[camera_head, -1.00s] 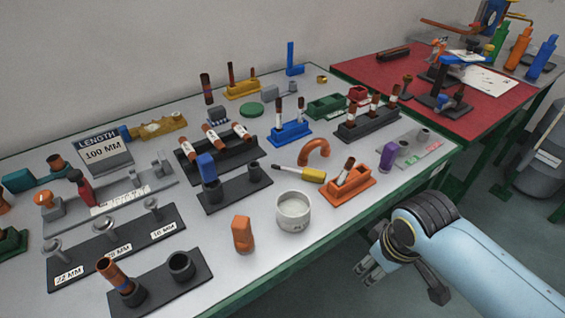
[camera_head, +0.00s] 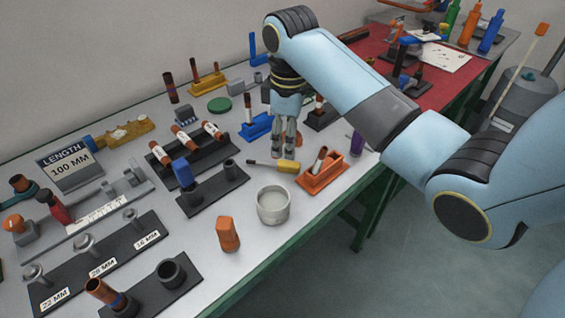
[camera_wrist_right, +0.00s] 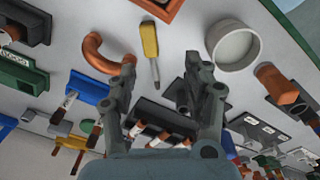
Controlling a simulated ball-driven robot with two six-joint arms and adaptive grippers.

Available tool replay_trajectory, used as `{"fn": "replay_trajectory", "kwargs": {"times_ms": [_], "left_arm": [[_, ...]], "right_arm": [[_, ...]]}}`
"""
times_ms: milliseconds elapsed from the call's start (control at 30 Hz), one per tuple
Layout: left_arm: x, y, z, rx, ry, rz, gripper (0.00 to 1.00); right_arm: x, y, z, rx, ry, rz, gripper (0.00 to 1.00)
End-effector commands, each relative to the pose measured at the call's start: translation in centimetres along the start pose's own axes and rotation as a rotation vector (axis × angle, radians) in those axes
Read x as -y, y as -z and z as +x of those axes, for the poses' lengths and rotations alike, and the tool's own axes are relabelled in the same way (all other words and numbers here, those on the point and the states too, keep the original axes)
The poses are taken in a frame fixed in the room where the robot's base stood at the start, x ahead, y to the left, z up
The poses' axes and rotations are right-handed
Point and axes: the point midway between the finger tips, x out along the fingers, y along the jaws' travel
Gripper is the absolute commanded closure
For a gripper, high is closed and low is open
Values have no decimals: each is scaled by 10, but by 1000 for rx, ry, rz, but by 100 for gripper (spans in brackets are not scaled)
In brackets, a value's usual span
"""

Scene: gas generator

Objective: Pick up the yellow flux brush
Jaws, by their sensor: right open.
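The yellow flux brush (camera_head: 288,166) lies flat on the bench, its yellow handle to the right and its dark thin end pointing left. It also shows in the right wrist view (camera_wrist_right: 149,40), lying lengthwise in the gap between my fingers, ahead of them. My right gripper (camera_head: 284,152) points down just behind the brush, close to its handle. In the right wrist view my right gripper (camera_wrist_right: 160,72) has its fingers spread with nothing held between them. The exact height above the bench is hard to tell. My left gripper is in no view.
A white round bowl (camera_head: 273,206) stands in front of the brush. An orange holder (camera_head: 322,180) with a tube is to its right. A copper-coloured bend (camera_wrist_right: 98,48) lies beside it. Blue and black racks stand behind. The bench's front edge is beyond the bowl.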

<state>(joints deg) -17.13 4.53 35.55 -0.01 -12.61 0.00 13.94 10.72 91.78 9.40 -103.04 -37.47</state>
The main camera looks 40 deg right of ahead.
Motion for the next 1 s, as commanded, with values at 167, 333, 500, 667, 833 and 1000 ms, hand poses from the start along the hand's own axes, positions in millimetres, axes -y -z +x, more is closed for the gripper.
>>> {"fn": "replay_trajectory", "kwargs": {"times_ms": [167,333,500,667,833,1000], "left_arm": [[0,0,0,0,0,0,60],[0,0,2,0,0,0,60],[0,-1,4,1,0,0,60],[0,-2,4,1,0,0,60],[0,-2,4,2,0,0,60],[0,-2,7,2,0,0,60]], "right_arm": [[-24,20,-12,16,41,-72,50],[-24,20,10,20,49,-84,50],[-23,20,36,18,48,-82,50],[-21,21,48,18,47,-82,50],[-15,23,74,18,48,-82,50],[-14,22,94,18,47,-83,50]]}}
